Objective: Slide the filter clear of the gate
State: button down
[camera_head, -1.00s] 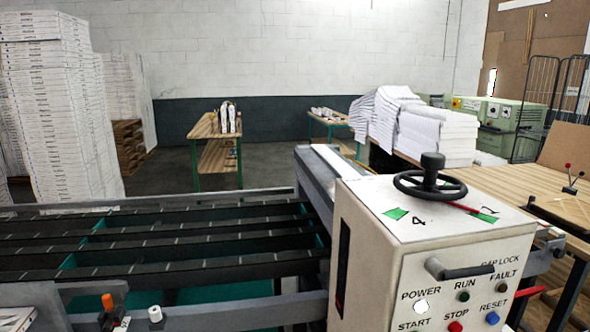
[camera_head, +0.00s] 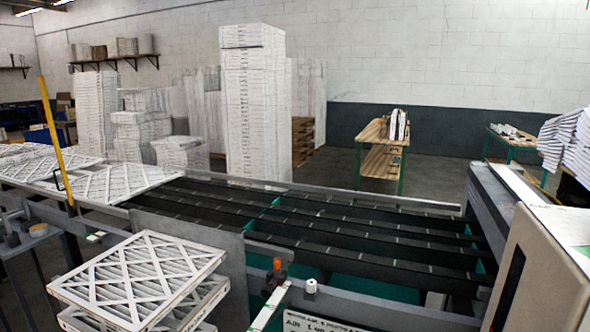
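Flat white filters with lattice faces lie on the left part of the conveyor; the nearest to the belts is one filter (camera_head: 122,183), with another filter (camera_head: 48,168) to its left. More filters lie in a stack (camera_head: 140,277) at the front left, below the conveyor's near rail. A yellow upright bar (camera_head: 53,125) stands at the near side of the conveyor filters, and a grey upright plate (camera_head: 232,272) stands right of the front stack. I cannot tell which part is the gate. My gripper is not in view.
The dark conveyor belts (camera_head: 330,234) run bare to the right, up to the white machine cabinet (camera_head: 545,275). An orange-topped knob (camera_head: 276,268) stands on the near rail. Tall white stacks (camera_head: 255,105) and a wooden table (camera_head: 383,150) stand behind, with open floor between.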

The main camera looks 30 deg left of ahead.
aim_at(112, 186)
jog(key=u, duration=2.35)
jog(key=i+j+u, duration=1.05)
jog(key=i, duration=1.55)
jog(key=i+j+z, duration=0.15)
jog(key=i+z, duration=0.35)
jog(key=i, duration=0.6)
jog(key=i+l+z, duration=0.1)
jog(key=i+z, duration=0.7)
jog(key=z, duration=0.2)
